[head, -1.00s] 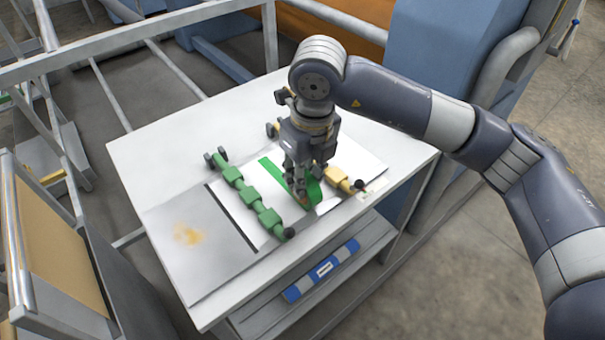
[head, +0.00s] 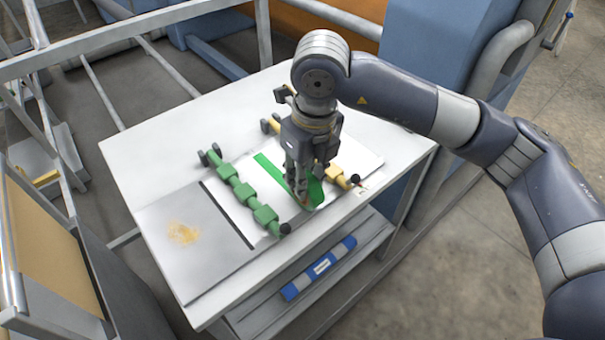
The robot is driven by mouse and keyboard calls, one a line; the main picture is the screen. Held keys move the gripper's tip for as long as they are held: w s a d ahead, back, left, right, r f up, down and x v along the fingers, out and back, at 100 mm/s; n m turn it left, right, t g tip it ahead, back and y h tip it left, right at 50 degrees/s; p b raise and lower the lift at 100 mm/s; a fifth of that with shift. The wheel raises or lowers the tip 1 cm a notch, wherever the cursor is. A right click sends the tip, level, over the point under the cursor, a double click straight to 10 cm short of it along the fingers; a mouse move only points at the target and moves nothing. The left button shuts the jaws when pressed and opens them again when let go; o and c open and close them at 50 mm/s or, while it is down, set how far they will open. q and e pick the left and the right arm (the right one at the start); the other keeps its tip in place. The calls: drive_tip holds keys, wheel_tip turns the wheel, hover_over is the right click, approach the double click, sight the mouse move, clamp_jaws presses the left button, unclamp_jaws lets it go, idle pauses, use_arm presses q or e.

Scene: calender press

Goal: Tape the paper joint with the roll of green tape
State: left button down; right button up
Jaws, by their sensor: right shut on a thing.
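My right gripper (head: 302,190) points down over the white paper (head: 232,207) on the table and is shut on the roll of green tape (head: 315,192). The roll shows partly behind and right of the fingers, near the front edge of the paper. A strip of green tape (head: 268,170) lies on the paper, running from the back toward the gripper. The fingers hide part of the roll and the strip's front end. The paper joint itself cannot be made out under the tape. My left gripper is not in view.
A green clamp bar (head: 241,191) lies left of the strip, and a yellow one (head: 338,174) lies right, partly hidden by my gripper. A grey plate (head: 190,243) with an orange-brown stain is at left. A blue-and-grey object (head: 318,268) lies on the lower shelf. The white table's (head: 165,125) back left is clear.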

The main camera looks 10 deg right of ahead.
drive_tip(key=shift+s+d, duration=0.2)
drive_tip(key=shift+s, duration=0.1)
drive_tip(key=shift+s+d+b, duration=0.3)
drive_tip(key=shift+s+b, duration=0.1)
drive_tip(key=shift+b, duration=0.05)
idle(0.4)
drive_tip(key=shift+r+p, duration=1.2)
drive_tip(key=shift+r, duration=1.85)
